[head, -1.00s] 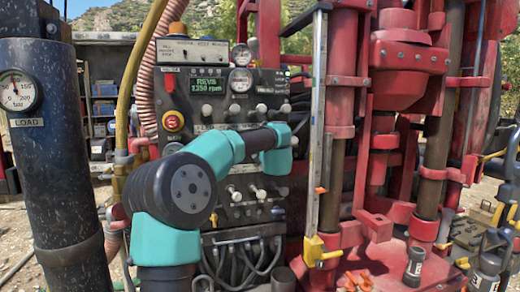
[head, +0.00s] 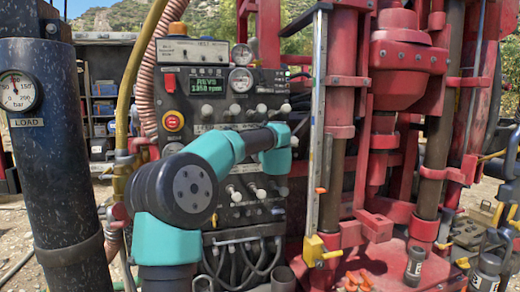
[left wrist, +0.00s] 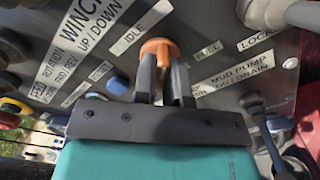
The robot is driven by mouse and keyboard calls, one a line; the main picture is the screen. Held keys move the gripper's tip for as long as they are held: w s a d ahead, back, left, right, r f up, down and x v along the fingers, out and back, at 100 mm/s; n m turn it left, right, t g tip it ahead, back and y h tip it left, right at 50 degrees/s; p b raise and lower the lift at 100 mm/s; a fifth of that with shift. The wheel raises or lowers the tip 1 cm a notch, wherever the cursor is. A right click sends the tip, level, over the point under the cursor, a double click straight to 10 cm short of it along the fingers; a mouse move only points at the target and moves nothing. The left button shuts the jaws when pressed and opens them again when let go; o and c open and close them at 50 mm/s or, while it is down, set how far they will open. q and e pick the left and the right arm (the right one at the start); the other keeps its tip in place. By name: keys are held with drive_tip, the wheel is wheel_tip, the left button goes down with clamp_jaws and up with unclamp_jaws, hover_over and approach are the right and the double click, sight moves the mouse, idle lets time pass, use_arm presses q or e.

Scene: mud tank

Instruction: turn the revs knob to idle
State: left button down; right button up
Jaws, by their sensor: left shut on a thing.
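The revs knob (left wrist: 160,47) is orange and shows in the left wrist view between the two dark fingers of my left gripper (left wrist: 164,74). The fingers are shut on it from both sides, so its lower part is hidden. An IDLE label (left wrist: 140,27) lies to its upper left and a FULL label (left wrist: 207,51) to its right. I cannot tell exactly where the knob points. In the head view my left arm reaches across the control panel (head: 190,102), hiding the knob and fingers. A green display (head: 208,86) reads REVS and what looks like 1350 rpm. My right gripper is not in view.
Several levers (head: 235,109) stand in a row above my arm, with more below. A red button (head: 173,121) is at the panel's left. In the left wrist view a blue button (left wrist: 118,85) is close to the left finger. Red drill machinery (head: 400,70) stands right.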

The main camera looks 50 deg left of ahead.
use_arm(q)
drive_tip(key=shift+n, duration=0.5)
drive_tip(key=n, duration=0.9)
idle(0.4)
drive_tip(key=c, duration=1.2)
unclamp_jaws()
